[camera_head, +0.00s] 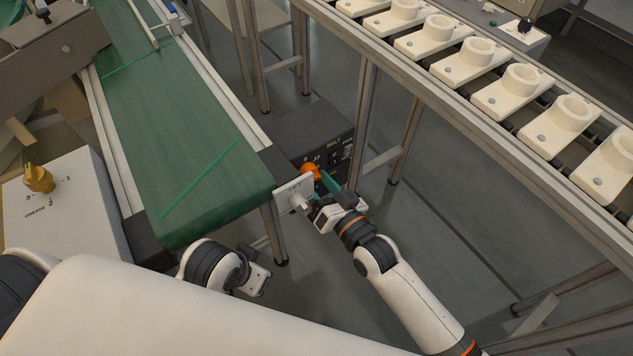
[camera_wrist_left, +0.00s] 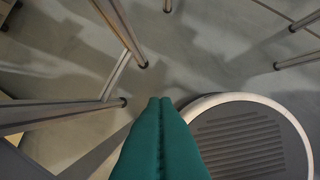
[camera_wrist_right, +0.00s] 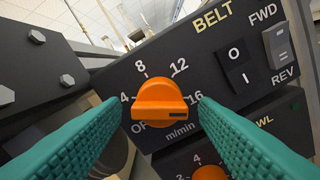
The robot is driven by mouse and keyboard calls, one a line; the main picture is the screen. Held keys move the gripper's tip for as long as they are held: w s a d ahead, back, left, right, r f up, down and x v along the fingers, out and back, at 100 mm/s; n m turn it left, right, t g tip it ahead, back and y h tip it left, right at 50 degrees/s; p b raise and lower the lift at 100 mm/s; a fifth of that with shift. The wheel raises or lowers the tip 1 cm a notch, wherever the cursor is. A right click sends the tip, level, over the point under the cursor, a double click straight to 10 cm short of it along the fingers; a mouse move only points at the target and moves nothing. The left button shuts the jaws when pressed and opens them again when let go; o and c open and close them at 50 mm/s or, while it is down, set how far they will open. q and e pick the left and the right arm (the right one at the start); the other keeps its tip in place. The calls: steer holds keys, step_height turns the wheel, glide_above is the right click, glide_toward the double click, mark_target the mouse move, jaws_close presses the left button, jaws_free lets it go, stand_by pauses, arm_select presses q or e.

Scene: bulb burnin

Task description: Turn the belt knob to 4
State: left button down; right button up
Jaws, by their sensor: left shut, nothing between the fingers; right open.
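The orange belt knob (camera_wrist_right: 158,98) sits on a dark panel (camera_wrist_right: 232,30) marked BELT, with OFF, 4, 8, 12 and 16 around it. Its dark pointer line lies on the right side, towards 16. My right gripper (camera_wrist_right: 162,104) is open, with one teal finger on each side of the knob; I cannot tell whether they touch it. In the head view the knob (camera_head: 311,170) shows small beyond my right gripper (camera_head: 327,188). My left gripper (camera_wrist_left: 160,102) is shut and empty, pointing down over the floor, away from the panel.
A second orange knob (camera_wrist_right: 209,173) is just below. An O/I switch (camera_wrist_right: 236,65) and a FWD/REV switch (camera_wrist_right: 281,47) sit to the right. The green conveyor belt (camera_head: 175,125) is left of the panel. A white plate (camera_head: 291,190) stands beside the gripper.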

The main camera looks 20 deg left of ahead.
steer(key=shift+c, duration=0.4)
steer(key=c, duration=0.9)
